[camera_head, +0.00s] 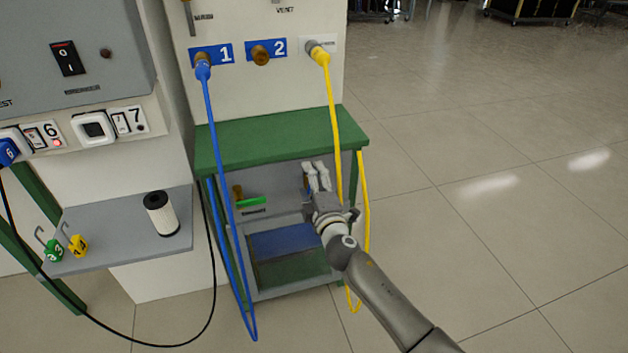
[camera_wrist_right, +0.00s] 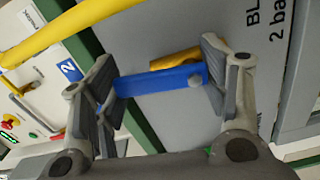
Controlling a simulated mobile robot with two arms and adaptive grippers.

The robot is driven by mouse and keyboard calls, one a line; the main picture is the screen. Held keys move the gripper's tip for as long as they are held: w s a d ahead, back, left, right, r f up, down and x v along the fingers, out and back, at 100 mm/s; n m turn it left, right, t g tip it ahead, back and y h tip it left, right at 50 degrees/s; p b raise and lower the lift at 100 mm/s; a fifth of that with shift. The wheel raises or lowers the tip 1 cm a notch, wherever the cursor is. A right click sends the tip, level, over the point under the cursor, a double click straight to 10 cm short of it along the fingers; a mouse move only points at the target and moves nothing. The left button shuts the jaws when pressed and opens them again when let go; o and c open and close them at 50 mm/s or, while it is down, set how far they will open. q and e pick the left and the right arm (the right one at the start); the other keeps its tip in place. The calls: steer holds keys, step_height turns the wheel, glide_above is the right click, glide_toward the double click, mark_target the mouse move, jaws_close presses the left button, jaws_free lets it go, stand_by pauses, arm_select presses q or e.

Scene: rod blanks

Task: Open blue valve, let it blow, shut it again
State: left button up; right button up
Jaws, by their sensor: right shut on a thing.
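The blue valve shows in the right wrist view as a flat blue lever (camera_wrist_right: 160,80) across a brass body (camera_wrist_right: 177,60) on a grey panel. My right gripper (camera_wrist_right: 160,92) has one finger at each end of the lever and is shut on it. In the head view my right gripper (camera_head: 317,177) is at the grey panel under the green shelf, and it mostly hides the blue valve. The lever's turn relative to the pipe is hard to tell. My left gripper is not in view.
A green-handled valve (camera_head: 251,202) sits left of my gripper on the same panel. A yellow hose (camera_head: 333,110) hangs close by my right gripper, and a blue hose (camera_head: 222,170) hangs further left. The green shelf (camera_head: 275,135) is just above. Open floor (camera_head: 500,240) lies to the right.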

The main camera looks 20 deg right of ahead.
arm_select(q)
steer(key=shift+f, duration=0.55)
arm_select(e)
steer(key=shift+a+n, duration=0.25)
steer(key=shift+n, duration=0.55)
steer(key=shift+f, duration=0.1)
steer(key=o, duration=1)
steer(key=shift+o, duration=0.2)
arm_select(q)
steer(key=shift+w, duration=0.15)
arm_select(e)
steer(key=s, duration=1.2)
steer(key=shift+d, duration=0.25)
